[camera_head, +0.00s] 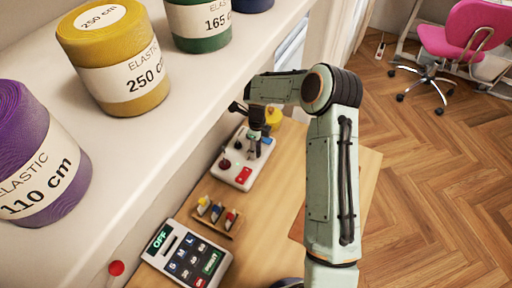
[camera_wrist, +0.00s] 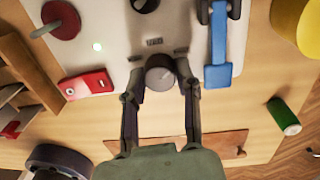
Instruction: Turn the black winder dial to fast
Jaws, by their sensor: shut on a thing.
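The black winder dial (camera_wrist: 160,73) shows in the wrist view as a dark grey round knob with a lighter top. It sits on the white winder box (camera_wrist: 110,25). Small dark labels lie around it, too small to read, so I cannot tell which setting it points to. My gripper (camera_wrist: 160,82) has one finger on each side of the dial and is shut on it. In the head view my gripper (camera_head: 255,138) reaches down onto the white box (camera_head: 228,176), and the dial is hidden there.
On the box are a red switch (camera_wrist: 87,84), a dark red knob (camera_wrist: 61,19) and a blue lever (camera_wrist: 218,55). A green spool (camera_wrist: 284,116) lies nearby. A keypad (camera_head: 186,254) and a small wooden rack (camera_head: 217,216) stand nearer on the table. A shelf with elastic rolls overhangs at left.

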